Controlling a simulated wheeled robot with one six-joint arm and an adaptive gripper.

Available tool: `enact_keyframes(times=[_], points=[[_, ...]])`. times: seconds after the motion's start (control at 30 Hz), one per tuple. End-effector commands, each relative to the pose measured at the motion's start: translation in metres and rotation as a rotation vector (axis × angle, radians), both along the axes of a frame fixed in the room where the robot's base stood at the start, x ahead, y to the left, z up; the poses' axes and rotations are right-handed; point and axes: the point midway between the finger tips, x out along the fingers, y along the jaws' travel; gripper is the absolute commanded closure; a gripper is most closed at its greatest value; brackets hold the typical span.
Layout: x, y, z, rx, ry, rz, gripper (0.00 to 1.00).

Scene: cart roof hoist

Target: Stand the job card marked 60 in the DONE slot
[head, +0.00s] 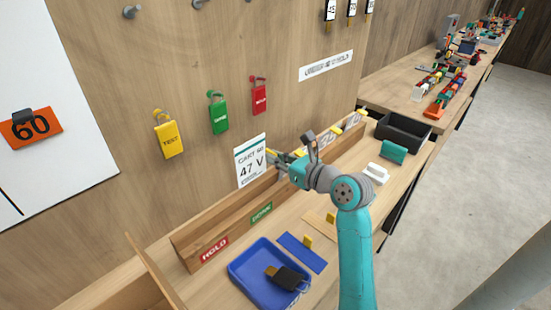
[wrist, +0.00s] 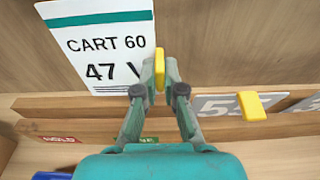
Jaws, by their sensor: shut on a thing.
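The job card marked CART 60, 47 V (head: 250,163) is white with a green stripe and shows upright in front of the wooden wall. It also shows in the wrist view (wrist: 98,45). My gripper (wrist: 160,75) is shut on the card's yellow tab at its right edge. In the head view my gripper (head: 280,160) is right of the card. The wooden rack (head: 190,238) runs below, with a green DONE label (head: 261,213) and a red HOLD label (head: 214,250). In the wrist view the card's lower edge appears just above the rack; the exact gap is unclear.
Other cards with yellow tabs (wrist: 252,106) stand in the rack to the right. A blue tray (head: 245,269) with a black object lies in front of the rack. Yellow, green and red tags (head: 220,117) hang on the wall above. A black bin (head: 402,132) stands farther right.

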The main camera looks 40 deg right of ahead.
Motion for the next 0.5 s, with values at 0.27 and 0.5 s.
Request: enact_keyframes(times=[0.27,0.5], points=[[0.000,0.000,-0.017,0.002,0.002,0.000,1.00],[0.000,0.000,-0.037,0.002,0.001,0.001,1.00]])
